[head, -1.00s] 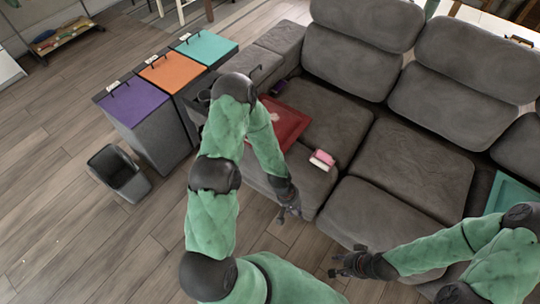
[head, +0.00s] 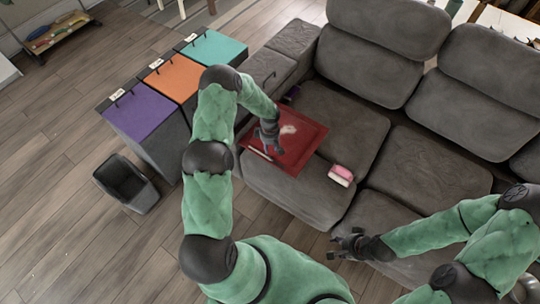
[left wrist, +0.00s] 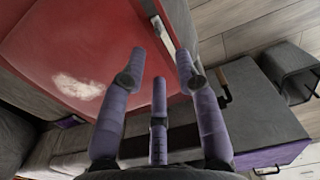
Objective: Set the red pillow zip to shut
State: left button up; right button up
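The red pillow (head: 300,138) lies on the left seat of the grey sofa, with a whitish patch on top. A pale strip (head: 260,154), which looks like the zip, runs along its front-left edge. In the left wrist view the red pillow (left wrist: 50,40) fills the upper left, and the pale strip (left wrist: 162,38) lies just beyond the fingertips. I cannot tell the zip's state. My left gripper (head: 267,147) is over the pillow's left edge; in the wrist view its fingers (left wrist: 160,62) are spread and empty. My right gripper (head: 342,245) is open and empty in front of the sofa.
A pink-and-white block (head: 341,175) lies on the seat right of the pillow. Bins with purple (head: 138,107), orange (head: 172,78) and teal (head: 213,47) lids stand left of the sofa. An open dark bin (head: 125,183) stands on the floor.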

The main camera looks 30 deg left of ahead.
aim_at(270, 156)
pick_arm(q)
notch_tip(270, 156, down, 8)
jog(key=shift+r+b, duration=0.25)
jog(key=shift+b, duration=0.5)
jog(key=shift+d, duration=0.1)
grip_shut()
